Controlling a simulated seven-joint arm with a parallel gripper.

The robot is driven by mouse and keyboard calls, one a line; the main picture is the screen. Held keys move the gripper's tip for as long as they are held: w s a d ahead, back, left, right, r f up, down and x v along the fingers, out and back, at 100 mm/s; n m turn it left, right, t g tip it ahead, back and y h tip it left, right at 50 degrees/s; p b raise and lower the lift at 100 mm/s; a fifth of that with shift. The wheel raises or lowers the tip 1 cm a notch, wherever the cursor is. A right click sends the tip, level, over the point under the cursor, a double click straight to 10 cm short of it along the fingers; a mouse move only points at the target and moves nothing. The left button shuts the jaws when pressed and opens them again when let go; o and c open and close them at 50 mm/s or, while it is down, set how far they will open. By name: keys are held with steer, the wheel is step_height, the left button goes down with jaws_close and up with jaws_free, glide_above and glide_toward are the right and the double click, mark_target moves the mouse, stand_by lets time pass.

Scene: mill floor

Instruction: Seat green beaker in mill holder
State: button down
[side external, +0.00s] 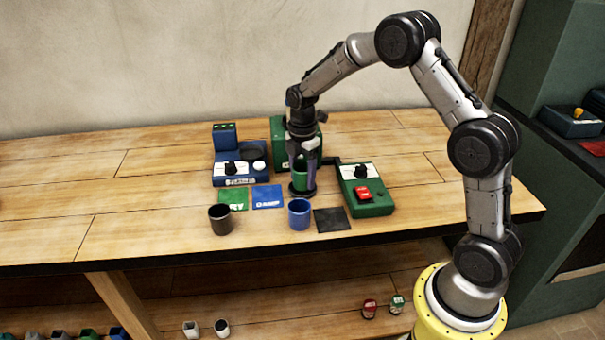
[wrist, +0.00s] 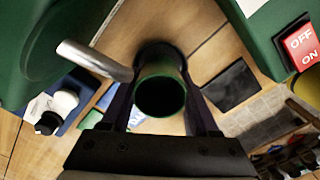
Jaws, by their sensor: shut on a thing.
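The green beaker (side external: 300,177) is upright between the fingers of my gripper (side external: 303,168), which is shut on it. In the wrist view the beaker's open mouth (wrist: 160,97) faces the camera, with a finger on either side. The black round mill holder (side external: 302,191) is directly under the beaker; its dark rim (wrist: 158,51) shows past the beaker in the wrist view. I cannot tell whether the beaker's bottom is inside the holder or just above it. The green mill (side external: 283,151) stands behind, partly hidden by my gripper.
A green control box (side external: 374,204) with a red switch stands close on the right. A blue device (side external: 230,174) is at left. A black cup (side external: 221,220), blue cup (side external: 300,215), green card (side external: 233,200), blue card (side external: 268,197) and black mat (side external: 332,220) lie in front. The table's left side is clear.

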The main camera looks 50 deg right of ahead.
steer(key=shift+f, duration=0.55)
steer(key=shift+c, duration=2.1)
jaws_free()
step_height(320, 180, up, 11)
